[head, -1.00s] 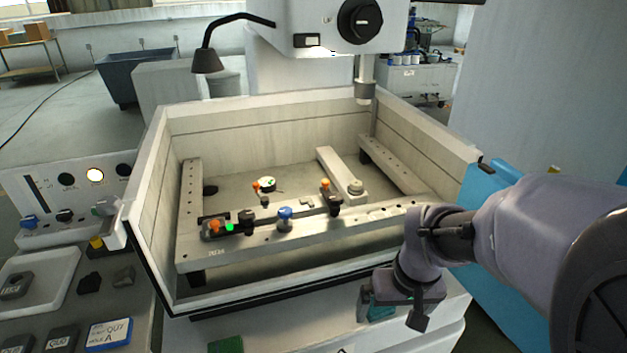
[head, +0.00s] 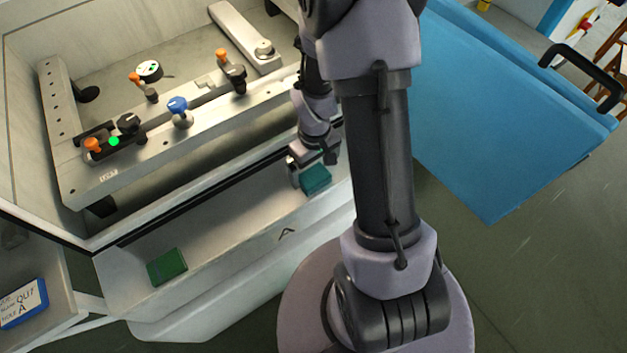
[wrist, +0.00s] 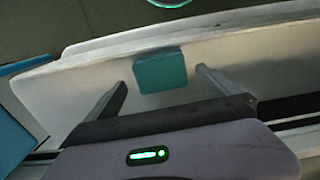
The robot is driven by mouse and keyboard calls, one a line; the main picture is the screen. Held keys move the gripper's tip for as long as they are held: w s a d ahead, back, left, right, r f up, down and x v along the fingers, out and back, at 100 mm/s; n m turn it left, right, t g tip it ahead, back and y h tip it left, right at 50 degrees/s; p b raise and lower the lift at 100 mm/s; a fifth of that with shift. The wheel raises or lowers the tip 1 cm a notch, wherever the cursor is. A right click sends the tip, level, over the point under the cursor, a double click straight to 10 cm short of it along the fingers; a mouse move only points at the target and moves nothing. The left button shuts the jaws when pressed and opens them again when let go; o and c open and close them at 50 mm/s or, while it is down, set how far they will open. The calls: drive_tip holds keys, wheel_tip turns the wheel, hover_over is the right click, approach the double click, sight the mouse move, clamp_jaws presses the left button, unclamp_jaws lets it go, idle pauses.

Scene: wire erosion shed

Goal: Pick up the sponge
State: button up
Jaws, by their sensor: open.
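A teal block that looks like the sponge (head: 316,180) lies on the white front ledge of the machine, near its right end. It also shows in the wrist view (wrist: 160,70), between and just beyond my fingers. My gripper (head: 303,172) is open and empty, beside the sponge at its upper left in the head view. In the wrist view the two fingers of my gripper (wrist: 161,84) are spread wide, one on each side of the sponge, with gaps to both. I cannot tell the exact height of the fingers over the ledge.
A dark green block (head: 167,266) lies farther left on the same ledge (head: 225,225). The machine tank with a clamping rail (head: 205,120) stands behind. A blue cabinet (head: 500,110) stands to the right. The ledge between the two blocks is clear.

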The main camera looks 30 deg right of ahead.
sight(314, 175)
wheel_tip(314, 175, down, 4)
drive_tip(key=shift+b, duration=0.85)
drive_tip(key=shift+r, duration=0.1)
drive_tip(key=c, duration=1.4)
drive_tip(key=shift+o, duration=0.2)
drive_tip(key=shift+r, duration=0.1)
